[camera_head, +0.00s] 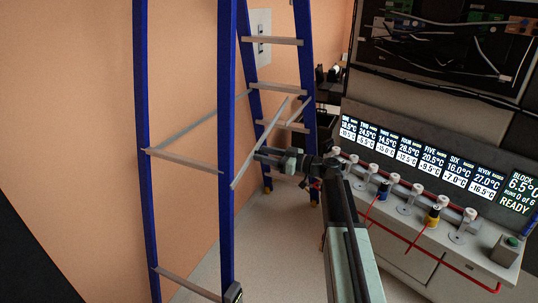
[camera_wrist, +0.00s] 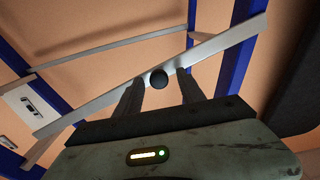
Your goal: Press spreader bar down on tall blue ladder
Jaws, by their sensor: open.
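The tall blue ladder (camera_head: 226,120) stands open against the orange wall, with grey rungs between blue rails. A thin grey spreader bar (camera_head: 244,168) slants up from the near rail toward the rear rails; a second grey bar (camera_head: 190,124) runs on the ladder's far side. My gripper (camera_head: 257,154) is just right of the near spreader bar, at about its lower half. In the wrist view the spreader bar (camera_wrist: 215,46) crosses diagonally beyond my two spread, empty fingers. A dark round knob (camera_wrist: 159,79) shows between the fingertips; I cannot tell whether anything touches.
A bench (camera_head: 400,192) with several white fittings and a lit temperature display (camera_head: 440,165) stands at the right. A dark panel with wires (camera_head: 450,45) is above it. A white wall plate (camera_head: 260,38) is behind the ladder. Pale floor (camera_head: 285,250) is clear between ladder and bench.

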